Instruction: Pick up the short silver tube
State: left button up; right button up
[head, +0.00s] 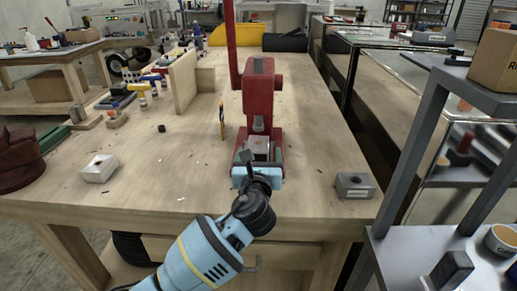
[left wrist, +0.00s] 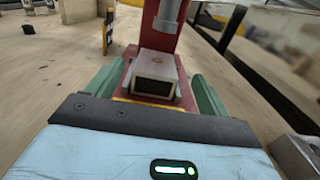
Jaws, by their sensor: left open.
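The short silver tube (head: 257,145) is a small box-shaped piece on the base of the red press (head: 263,95), below its ram. In the left wrist view the silver tube (left wrist: 154,77) shows a dark open end facing me and a small brownish spot on top. My left gripper (head: 257,157) is at the front of the press base. Its green fingers (left wrist: 157,88) are open, one on each side of the tube, with gaps visible on both sides. Whether the fingers are level with the tube is hard to tell. My right gripper is not in view.
The press column and ram (left wrist: 168,14) stand right behind and above the tube. A grey block (head: 355,186) lies at the table's right front, and a pale block (head: 98,168) at the left. A yellow upright item (head: 222,121) stands left of the press. A grey shelf (head: 425,245) is at the right.

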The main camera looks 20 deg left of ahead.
aim_at(258, 143)
pick_arm(q)
jog(key=shift+w+a, duration=0.15)
jog(key=shift+w, duration=0.45)
jog(key=shift+a+b+x, duration=0.2)
jog(key=shift+b+x, duration=0.15)
jog(key=shift+x, duration=2.15)
jog(key=shift+r, duration=0.2)
jog(key=c, duration=1.2)
jog(key=shift+c, duration=0.2)
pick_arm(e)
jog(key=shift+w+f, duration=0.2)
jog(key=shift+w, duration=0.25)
pick_arm(q)
jog(key=shift+r, duration=0.1)
jog(key=shift+r, duration=0.65)
notch_tip(258, 143, up, 2)
jog(key=shift+r+p, duration=0.25)
jog(key=shift+p, duration=0.25)
jog(key=s+a+p+v, duration=0.1)
jog(key=a+p+v, duration=0.1)
jog(key=v, duration=1.3)
jog(key=shift+s+a+r, duration=0.35)
jog(key=shift+a+r, duration=0.1)
jog(key=shift+r, duration=0.1)
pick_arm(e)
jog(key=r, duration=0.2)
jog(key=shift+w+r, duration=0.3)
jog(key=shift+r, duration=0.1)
